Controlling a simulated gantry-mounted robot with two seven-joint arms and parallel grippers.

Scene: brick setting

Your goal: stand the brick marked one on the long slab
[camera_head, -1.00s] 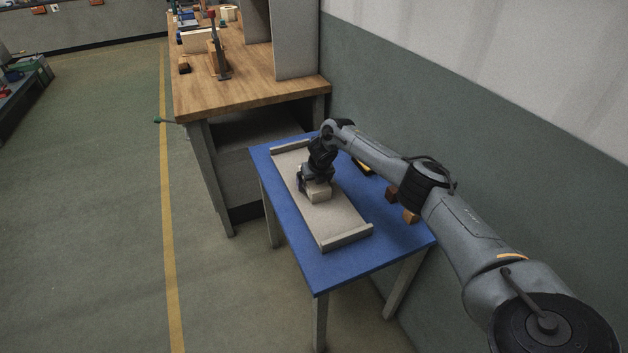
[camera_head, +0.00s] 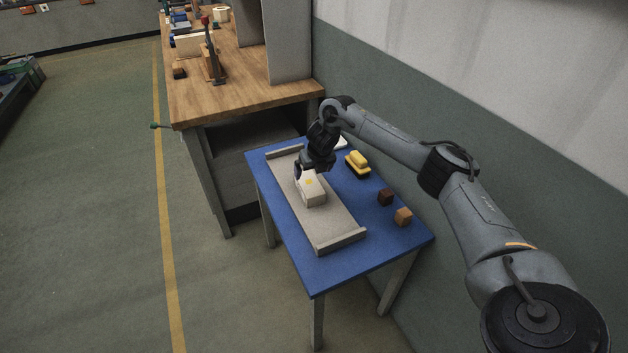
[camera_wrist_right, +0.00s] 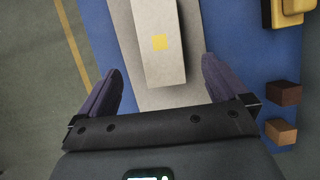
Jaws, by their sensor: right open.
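The pale block-shaped brick (camera_head: 314,198) rests on the long beige slab (camera_head: 334,229), near its middle. A yellow mark shows on its upper face; I cannot read it as a number. In the right wrist view the brick (camera_wrist_right: 160,65) lies lengthwise ahead, with the slab (camera_wrist_right: 192,30) around it. My right gripper (camera_head: 312,168) is open just above the brick's far end, with nothing held. Its fingers are spread on either side of the brick in the wrist view, apart from it. My left gripper is not in view.
The slab has raised ledges at both ends and lies on a blue table (camera_head: 300,263). To its right are a yellow-and-black object (camera_head: 357,164), a dark brown block (camera_head: 385,197) and a light brown block (camera_head: 403,216). A wooden workbench (camera_head: 245,100) stands behind.

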